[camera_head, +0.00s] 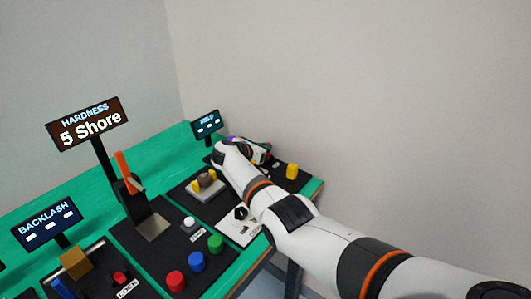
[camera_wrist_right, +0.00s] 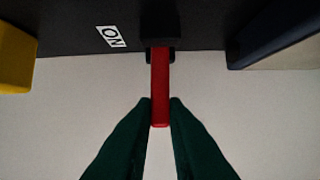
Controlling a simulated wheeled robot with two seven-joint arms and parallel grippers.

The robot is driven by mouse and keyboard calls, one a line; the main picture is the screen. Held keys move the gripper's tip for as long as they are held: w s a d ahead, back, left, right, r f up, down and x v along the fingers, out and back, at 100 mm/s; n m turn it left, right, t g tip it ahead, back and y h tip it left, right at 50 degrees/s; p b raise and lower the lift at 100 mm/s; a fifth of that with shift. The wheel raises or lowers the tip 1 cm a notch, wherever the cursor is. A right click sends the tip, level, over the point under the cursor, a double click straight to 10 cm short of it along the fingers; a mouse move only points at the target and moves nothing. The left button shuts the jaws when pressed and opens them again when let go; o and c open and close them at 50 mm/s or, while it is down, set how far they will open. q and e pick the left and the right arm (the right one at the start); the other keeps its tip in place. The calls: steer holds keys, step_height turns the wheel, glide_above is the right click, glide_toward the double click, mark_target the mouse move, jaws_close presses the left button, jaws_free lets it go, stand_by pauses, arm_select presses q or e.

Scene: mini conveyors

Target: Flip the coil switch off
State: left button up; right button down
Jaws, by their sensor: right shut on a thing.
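In the right wrist view, a red switch lever (camera_wrist_right: 160,75) juts from a black mount on a dark panel (camera_wrist_right: 200,30). A white label reading "ON" (camera_wrist_right: 111,37) sits upside down beside it. My right gripper (camera_wrist_right: 160,103) is shut on the lever's free end, one dark green finger on each side. In the head view, my right gripper (camera_head: 258,150) is at the far right corner of the table, partly hidden by my own arm. The lever cannot be made out there. My left gripper is not in view.
The green table (camera_head: 150,153) carries black panels. An orange lever (camera_head: 124,170), several coloured buttons and a yellow knob (camera_head: 292,171) stand on them. A display reading "HARDNESS 5 Shore" (camera_head: 90,124) rises at left. A yellow block (camera_wrist_right: 15,58) and a dark block (camera_wrist_right: 270,35) flank the lever.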

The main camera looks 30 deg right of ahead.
steer(key=shift+w, duration=0.15)
stand_by(0.4)
steer(key=c, duration=1.4)
jaws_free()
steer(key=shift+c, duration=0.2)
steer(key=p+v, duration=0.2)
steer(key=v, duration=0.1)
steer(key=shift+a+r, duration=0.25)
steer(key=shift+a, duration=0.1)
steer(key=p+v, duration=0.1)
steer(key=v, duration=0.7)
